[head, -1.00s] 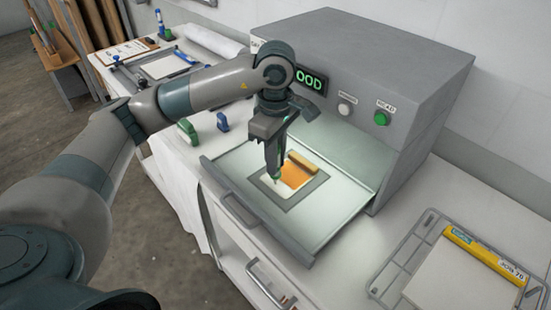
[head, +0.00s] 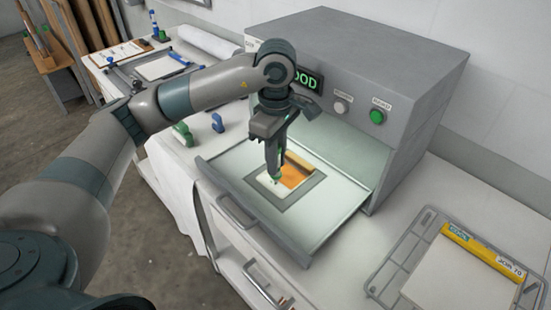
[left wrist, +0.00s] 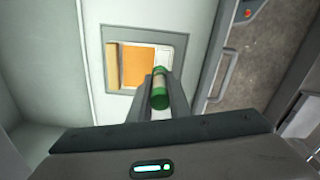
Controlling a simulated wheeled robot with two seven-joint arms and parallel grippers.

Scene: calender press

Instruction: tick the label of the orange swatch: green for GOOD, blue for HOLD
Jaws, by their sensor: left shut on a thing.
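The orange swatch (head: 297,174) lies in a grey frame on the pulled-out tray (head: 235,172) of the press. Its white label (head: 266,184) is beside the orange, on the left. The swatch (left wrist: 138,66) and label (left wrist: 164,52) also show in the left wrist view. My left gripper (head: 273,160) is shut on a green marker (left wrist: 159,88), which points down at the label. Whether the tip touches, and any tick under it, I cannot tell. The press display (head: 307,82) is lit green and shows "OOD", its first letter hidden by my arm.
The grey press (head: 370,65) stands behind the tray, with a white and a green button (head: 377,117).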

